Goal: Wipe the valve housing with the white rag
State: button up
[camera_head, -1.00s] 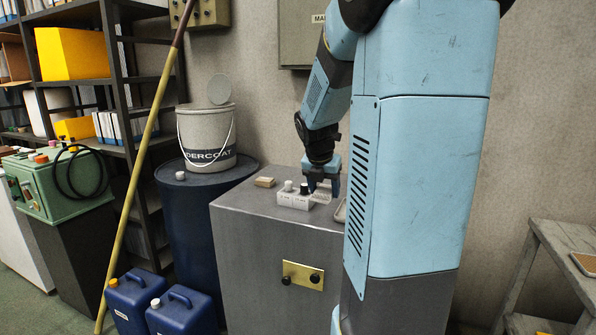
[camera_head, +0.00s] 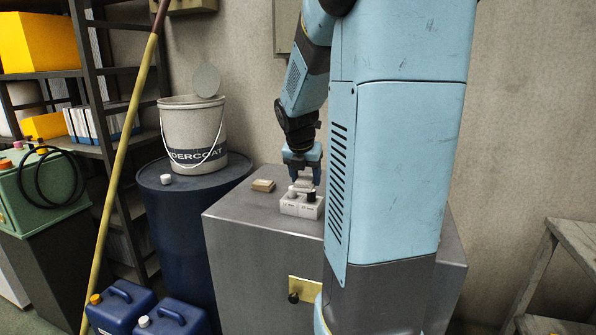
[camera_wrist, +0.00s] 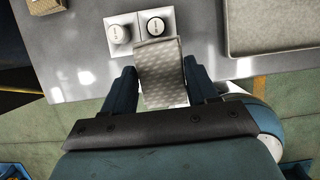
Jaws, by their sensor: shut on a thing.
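My gripper (camera_head: 304,178) points down over the grey cabinet top, just behind a small white block (camera_head: 301,207). Its two fingers (camera_wrist: 160,86) are shut on the white rag (camera_wrist: 163,72), a folded, faintly patterned cloth, in the wrist view. The rag's far end overlaps the near edge of the white block (camera_wrist: 122,45) in that view; I cannot tell whether they touch. The block carries a white knob (camera_wrist: 119,33) and a black-ringed knob (camera_wrist: 156,27). It may be the valve housing; its label is too small to read.
A small tan block (camera_head: 263,185) lies left of the white block. A shallow tray (camera_wrist: 226,40) lies to the right in the wrist view. A blue drum (camera_head: 190,220) with a grey bucket (camera_head: 193,130) stands left of the cabinet (camera_head: 250,250). A slanted pole (camera_head: 130,140) leans farther left.

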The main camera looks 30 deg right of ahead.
jog(key=shift+d+f, duration=0.2)
jog(key=shift+f, duration=0.15)
notch_tip(320, 180, down, 5)
jog(key=shift+w+r, duration=0.1)
jog(key=shift+f, duration=0.9)
jog(key=shift+f, duration=0.15)
dwell(1.3)
jog(key=shift+w+a, duration=0.1)
jog(key=shift+c, duration=0.2)
jog(key=shift+w+a+r, duration=0.2)
jog(key=shift+w+a, duration=0.4)
jog(key=shift+w, duration=0.3)
jog(key=shift+f, duration=0.15)
